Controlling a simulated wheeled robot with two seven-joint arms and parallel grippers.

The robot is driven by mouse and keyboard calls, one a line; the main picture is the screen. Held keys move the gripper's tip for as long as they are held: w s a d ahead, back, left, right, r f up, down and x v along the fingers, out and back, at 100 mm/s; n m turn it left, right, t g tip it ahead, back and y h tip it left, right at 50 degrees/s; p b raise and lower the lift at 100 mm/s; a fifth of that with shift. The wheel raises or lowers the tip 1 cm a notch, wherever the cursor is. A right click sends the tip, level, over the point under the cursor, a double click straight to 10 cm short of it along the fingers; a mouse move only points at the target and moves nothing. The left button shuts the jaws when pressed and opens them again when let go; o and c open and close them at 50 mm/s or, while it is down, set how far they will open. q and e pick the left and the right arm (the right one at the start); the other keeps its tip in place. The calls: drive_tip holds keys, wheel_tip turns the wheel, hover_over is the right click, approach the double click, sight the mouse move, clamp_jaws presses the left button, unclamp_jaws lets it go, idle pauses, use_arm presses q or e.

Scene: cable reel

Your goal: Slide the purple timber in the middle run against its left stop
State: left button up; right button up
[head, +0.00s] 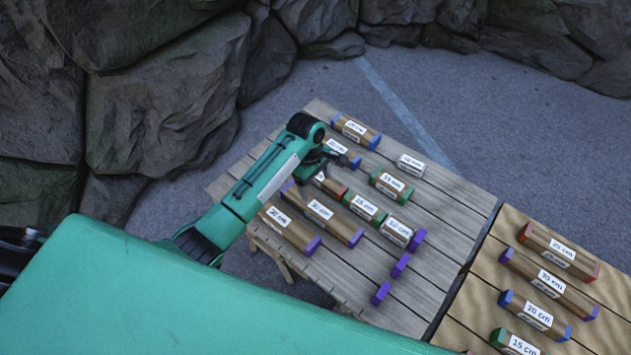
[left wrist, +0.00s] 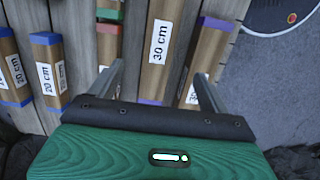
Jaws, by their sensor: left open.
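The purple-ended timber labelled 30 cm (head: 322,212) lies in the middle run on the slatted table. A gap separates its lower right end from a small purple stop (head: 400,265). My left gripper (head: 318,168) is over the upper left part of the runs. In the left wrist view the open left gripper (left wrist: 159,70) has the 30 cm timber (left wrist: 158,45) between its two fingers in the picture; contact and height cannot be told. The timber's purple end shows near the gripper's edge. The left stop is not clearly seen. My right gripper is not in view.
A second purple-ended timber (head: 290,232) lies alongside at lower left. Red-ended (head: 328,186), green-ended (head: 363,207) and white 10 cm (head: 396,232) pieces line the run on the other side. Another table (head: 482,290) with several timbers stands at right. Rocks (head: 160,90) border the floor.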

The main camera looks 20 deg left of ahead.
sight(320, 209)
use_arm(q)
drive_tip(key=f, duration=0.4)
drive_tip(key=d+f, duration=0.1)
drive_tip(key=f, duration=0.7)
drive_tip(key=shift+s+d+f, duration=0.35)
drive_tip(key=shift+d+f, duration=0.05)
drive_tip(key=shift+f, duration=0.45)
